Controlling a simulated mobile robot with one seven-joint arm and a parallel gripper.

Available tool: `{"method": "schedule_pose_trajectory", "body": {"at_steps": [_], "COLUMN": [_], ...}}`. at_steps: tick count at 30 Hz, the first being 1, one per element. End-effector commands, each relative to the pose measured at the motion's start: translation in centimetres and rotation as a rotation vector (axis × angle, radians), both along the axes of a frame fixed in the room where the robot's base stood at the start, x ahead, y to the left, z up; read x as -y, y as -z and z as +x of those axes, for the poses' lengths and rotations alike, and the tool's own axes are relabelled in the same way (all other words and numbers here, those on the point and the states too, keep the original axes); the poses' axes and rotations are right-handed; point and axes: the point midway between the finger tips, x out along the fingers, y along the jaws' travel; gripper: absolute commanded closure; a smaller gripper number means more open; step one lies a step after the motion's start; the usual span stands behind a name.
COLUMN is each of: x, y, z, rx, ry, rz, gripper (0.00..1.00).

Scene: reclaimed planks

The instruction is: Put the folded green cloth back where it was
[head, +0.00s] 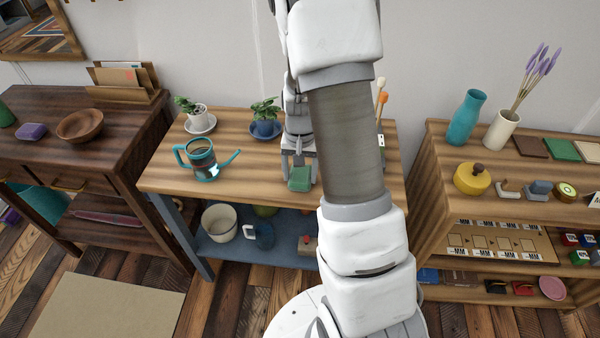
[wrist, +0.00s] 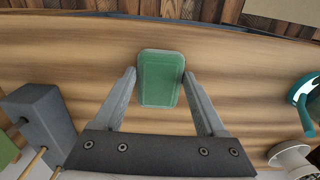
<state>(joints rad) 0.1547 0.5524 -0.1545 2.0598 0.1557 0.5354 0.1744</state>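The folded green cloth (wrist: 160,78) is a small muted-green block. It sits between the two fingertips of my gripper (wrist: 160,74), which touch or nearly touch its side edges in the wrist view. The gripper looks shut on it. In the head view the cloth (head: 299,181) shows below my gripper (head: 299,168), over the front part of the middle wooden table (head: 240,180). I cannot tell whether its underside touches the tabletop. My arm hides the table's right part.
A teal watering can (head: 203,160) stands to the left. Potted plants (head: 198,116) (head: 265,127) stand behind. In the wrist view a grey block-shaped object (wrist: 40,120) is at left. Bare tabletop lies between the watering can and cloth. Lower shelf (head: 230,252) holds pots.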

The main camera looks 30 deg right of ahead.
Motion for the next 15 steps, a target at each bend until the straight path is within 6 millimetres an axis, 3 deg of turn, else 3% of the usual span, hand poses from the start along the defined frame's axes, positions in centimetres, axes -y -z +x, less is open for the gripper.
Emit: {"method": "schedule_pose_trajectory", "body": {"at_steps": [1,4,5,15], "x": [0.0,0.0,0.0,0.0], "y": [0.0,0.0,0.0,-1.1], "z": [0.0,0.0,0.0,0.1], "rx": [0.0,0.0,0.0,0.002], "ry": [0.0,0.0,0.0,-0.001], "rz": [0.0,0.0,0.0,0.0], "gripper": [0.19,0.01,0.0,0.0]}}
